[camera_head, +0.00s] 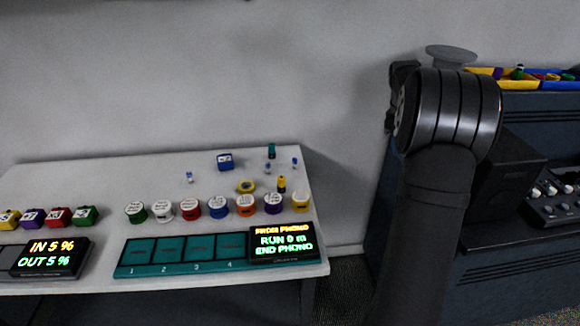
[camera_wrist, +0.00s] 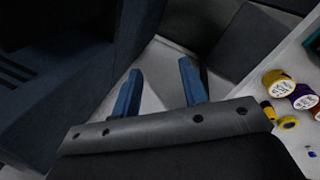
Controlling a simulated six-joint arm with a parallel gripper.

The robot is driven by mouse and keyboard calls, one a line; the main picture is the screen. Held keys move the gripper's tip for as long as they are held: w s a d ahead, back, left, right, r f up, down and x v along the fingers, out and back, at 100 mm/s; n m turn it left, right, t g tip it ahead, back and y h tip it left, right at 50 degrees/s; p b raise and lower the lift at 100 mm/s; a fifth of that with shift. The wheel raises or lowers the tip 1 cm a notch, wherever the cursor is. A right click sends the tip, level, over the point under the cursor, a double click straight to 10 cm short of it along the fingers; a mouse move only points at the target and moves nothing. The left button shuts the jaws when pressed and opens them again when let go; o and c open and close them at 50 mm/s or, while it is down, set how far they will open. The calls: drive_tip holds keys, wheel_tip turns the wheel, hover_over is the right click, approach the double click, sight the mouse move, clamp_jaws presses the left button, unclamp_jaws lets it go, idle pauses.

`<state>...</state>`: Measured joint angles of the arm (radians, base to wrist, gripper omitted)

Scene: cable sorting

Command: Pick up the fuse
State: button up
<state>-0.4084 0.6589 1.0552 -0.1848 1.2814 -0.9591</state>
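My gripper (camera_wrist: 160,67) shows in the wrist view with its two blue fingers apart and nothing between them. It hangs over floor, off to the side of the white table (camera_head: 75,168). On the table in the head view are a dark green cylinder-like piece (camera_head: 271,151), a yellow-and-black piece (camera_head: 281,184) and small blue-and-white pieces (camera_head: 189,177). I cannot tell which of these small things is the fuse. The yellow-and-black piece also shows at the right of the wrist view (camera_wrist: 268,111). In the head view my gripper's fingers cannot be made out.
A row of colored spools (camera_head: 190,208) crosses the table, behind a teal numbered tray (camera_head: 170,270) and a lit display (camera_head: 283,243). A blue block (camera_head: 225,161) and yellow tape roll (camera_head: 246,186) lie behind. Dark equipment with yellow and blue bins (camera_head: 545,86) stands right.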

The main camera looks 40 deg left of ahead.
drive_tip(key=a+f+n, duration=0.3)
drive_tip(key=a+n, duration=0.1)
drive_tip(key=a, duration=0.8)
drive_tip(key=n+t+h, duration=0.1)
drive_tip(key=n, duration=0.8)
hover_over(267, 164)
drive_tip(key=s+a, duration=0.2)
wheel_tip(267, 164, down, 10)
drive_tip(key=shift+s+d+f, duration=0.15)
drive_tip(key=shift+d+f, duration=0.05)
drive_tip(key=shift+f, duration=0.1)
drive_tip(key=x, duration=0.7)
drive_tip(key=shift+d+r, duration=0.1)
drive_tip(key=shift+r, duration=0.05)
clamp_jaws()
